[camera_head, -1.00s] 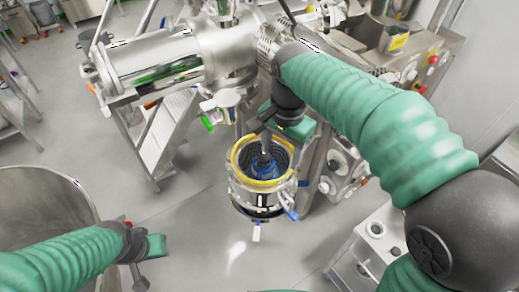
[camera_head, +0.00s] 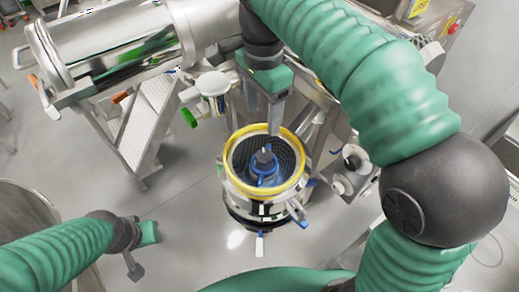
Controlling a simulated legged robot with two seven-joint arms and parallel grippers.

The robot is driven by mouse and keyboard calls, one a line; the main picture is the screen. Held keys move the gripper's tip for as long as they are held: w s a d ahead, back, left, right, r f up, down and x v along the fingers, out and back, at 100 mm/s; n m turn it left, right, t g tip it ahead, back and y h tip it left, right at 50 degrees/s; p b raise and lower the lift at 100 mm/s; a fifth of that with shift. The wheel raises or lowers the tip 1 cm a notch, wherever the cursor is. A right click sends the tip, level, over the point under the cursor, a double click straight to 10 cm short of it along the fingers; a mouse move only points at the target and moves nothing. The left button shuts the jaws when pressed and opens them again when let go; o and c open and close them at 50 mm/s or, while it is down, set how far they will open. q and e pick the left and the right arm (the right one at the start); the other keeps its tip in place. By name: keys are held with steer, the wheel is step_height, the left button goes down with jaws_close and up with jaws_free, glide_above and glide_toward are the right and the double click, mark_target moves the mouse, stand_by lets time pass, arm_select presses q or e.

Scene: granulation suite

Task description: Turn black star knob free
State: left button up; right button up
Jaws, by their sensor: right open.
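A dark knob (camera_head: 264,156) sits on top of a blue hub (camera_head: 265,172) inside an upright steel vessel (camera_head: 262,210) with a yellow rim (camera_head: 297,142). It is small, and I cannot make out its star shape. My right gripper (camera_head: 264,118) points down, open and empty, above the back of the yellow rim. Its fingers look apart from the knob. My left gripper (camera_head: 142,252) is low at the left, away from the vessel; its jaws are too unclear to read.
A large steel cylinder (camera_head: 120,50) lies across the upper left, above a stepped stand (camera_head: 150,125). A round steel bin (camera_head: 25,205) stands at the left edge. A dark round knob (camera_head: 352,155) is on equipment right of the vessel. Floor before the vessel is clear.

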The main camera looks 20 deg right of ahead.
glide_above(265, 154)
steer(key=f, duration=0.9)
steer(key=shift+d+f, duration=0.2)
steer(key=shift+d, duration=0.1)
steer(key=f, duration=0.4)
steer(key=shift+a+f+p, duration=0.3)
steer(key=shift+a+f, duration=0.05)
steer(key=shift+s+a+f, duration=0.1)
steer(key=shift+a+f, duration=0.2)
steer(key=shift+f, duration=0.1)
steer(key=shift+d, duration=0.25)
steer(key=shift+c, duration=0.8)
steer(key=shift+d, duration=0.2)
steer(key=c, duration=0.5)
steer(key=shift+a, duration=0.15)
steer(key=c, duration=0.7)
